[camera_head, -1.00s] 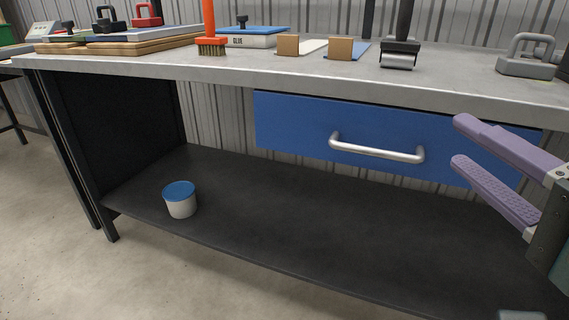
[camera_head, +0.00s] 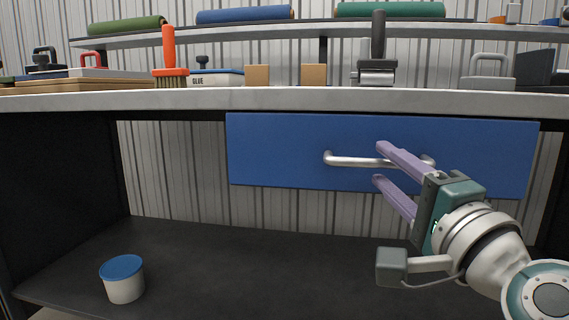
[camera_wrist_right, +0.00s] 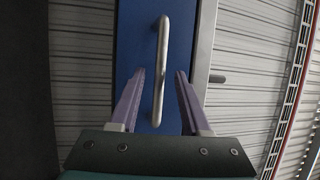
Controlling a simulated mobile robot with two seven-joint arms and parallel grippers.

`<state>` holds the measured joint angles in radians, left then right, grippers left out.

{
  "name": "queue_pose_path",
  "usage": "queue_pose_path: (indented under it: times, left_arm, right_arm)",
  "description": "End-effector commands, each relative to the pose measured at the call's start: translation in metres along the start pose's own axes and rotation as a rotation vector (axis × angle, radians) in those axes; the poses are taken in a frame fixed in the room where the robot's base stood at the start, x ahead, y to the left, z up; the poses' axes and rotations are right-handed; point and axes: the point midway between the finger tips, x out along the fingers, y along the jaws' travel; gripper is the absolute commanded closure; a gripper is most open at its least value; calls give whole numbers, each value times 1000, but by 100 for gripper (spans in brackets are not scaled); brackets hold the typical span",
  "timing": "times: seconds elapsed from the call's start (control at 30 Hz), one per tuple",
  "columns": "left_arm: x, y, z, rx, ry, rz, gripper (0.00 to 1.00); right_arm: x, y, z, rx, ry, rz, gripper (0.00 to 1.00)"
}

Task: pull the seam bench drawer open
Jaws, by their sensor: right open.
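The seam bench drawer (camera_head: 275,150) has a plain blue front under the grey bench top (camera_head: 300,99). It looks closed. A silver bar handle (camera_head: 350,160) runs across its middle; its right part is partly hidden by my gripper. My right gripper (camera_head: 379,165) is open in front of the handle's right half, one purple finger above the bar's level and one below. In the right wrist view the handle (camera_wrist_right: 161,65) runs between the two spread fingers (camera_wrist_right: 160,75), and neither finger visibly grips it. My left gripper is in no view.
A white tub with a blue lid (camera_head: 123,279) stands on the dark lower shelf (camera_head: 230,270). A brush (camera_head: 169,60), a glue box (camera_head: 215,79), wooden blocks and a seam roller (camera_head: 377,70) stand on the bench top. Turf rolls lie on a rack behind.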

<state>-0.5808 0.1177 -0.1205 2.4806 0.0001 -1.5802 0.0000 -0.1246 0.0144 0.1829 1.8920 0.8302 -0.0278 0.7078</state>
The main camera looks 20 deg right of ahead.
Motion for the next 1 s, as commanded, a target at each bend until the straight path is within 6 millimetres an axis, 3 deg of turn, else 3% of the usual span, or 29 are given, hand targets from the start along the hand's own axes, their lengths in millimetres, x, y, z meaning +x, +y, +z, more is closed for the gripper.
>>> queue_pose_path:
  times: [0.2,0.53,0.93,1.0]
  left_arm:
    - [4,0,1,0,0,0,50]
    - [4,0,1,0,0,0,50]
    - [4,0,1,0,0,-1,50]
    - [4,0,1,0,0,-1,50]
  right_arm:
    - [21,1,0,-1,0,0,53]
    - [24,1,0,-2,-1,2,53]
    - [24,1,0,-2,-1,2,98]
    - [24,1,0,-2,-1,2,100]
